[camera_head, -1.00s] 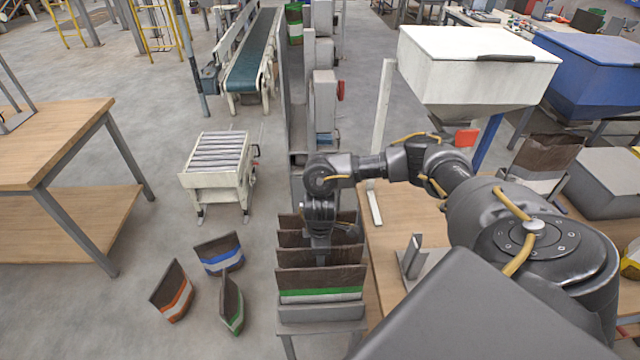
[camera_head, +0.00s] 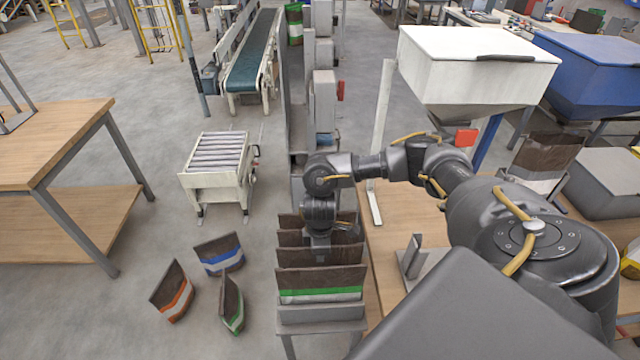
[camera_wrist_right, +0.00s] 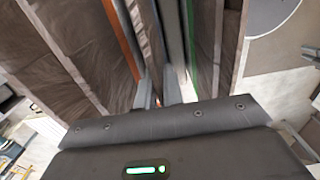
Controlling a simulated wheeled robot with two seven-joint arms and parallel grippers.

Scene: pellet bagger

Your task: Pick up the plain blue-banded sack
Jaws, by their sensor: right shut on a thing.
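A rack (camera_head: 320,314) holds several brown sacks standing upright, one behind another. The front sack (camera_head: 320,283) has a green and white band; the bands of those behind are hidden in the head view. I cannot make out the held sack's band clearly. A blue-and-white-banded sack (camera_head: 220,254) sits on the floor to the left. My left gripper is out of view.
An orange-banded sack (camera_head: 172,292) and a green-banded sack (camera_head: 232,304) are on the floor left of the rack. A roller stand (camera_head: 217,170) is behind them. A wooden table (camera_head: 385,225) borders the rack on the right. Floor left of the roller stand is clear.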

